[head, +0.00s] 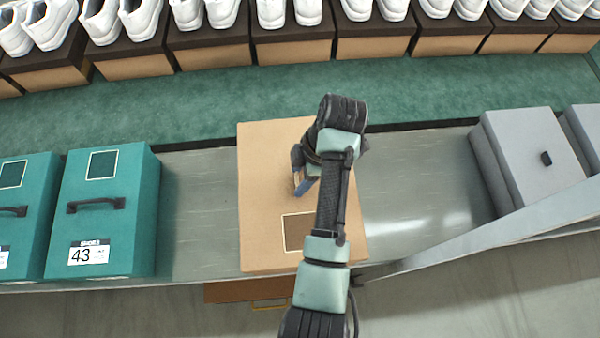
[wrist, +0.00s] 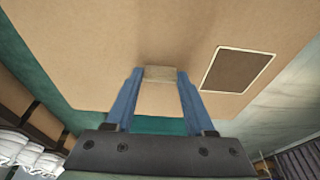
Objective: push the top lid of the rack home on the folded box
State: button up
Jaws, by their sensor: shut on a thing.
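The tan box (head: 268,225) lies on the grey bench, its top lid (wrist: 110,45) filling most of the wrist view. My gripper (head: 301,185) is over the lid's middle. In the wrist view its blue fingers are shut on a small tan handle block (wrist: 160,74) standing on the lid. My arm hides the lid's right part in the head view. I cannot tell whether a gap remains between lid and box.
Teal boxes (head: 105,220), one marked 43, stand left on the bench (head: 200,215). Grey boxes (head: 535,155) stand right, near a pale slanted bar (head: 480,240). Bare bench lies on both sides of the tan box. White shoes on brown boxes (head: 292,50) line the back.

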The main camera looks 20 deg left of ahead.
jog(key=shift+f+b, duration=1.05)
jog(key=shift+f, duration=0.5)
jog(key=o, duration=1.3)
jog(key=shift+c, duration=0.2)
jog(key=p+v, duration=0.5)
jog(key=v, duration=0.8)
jog(key=shift+a, duration=0.1)
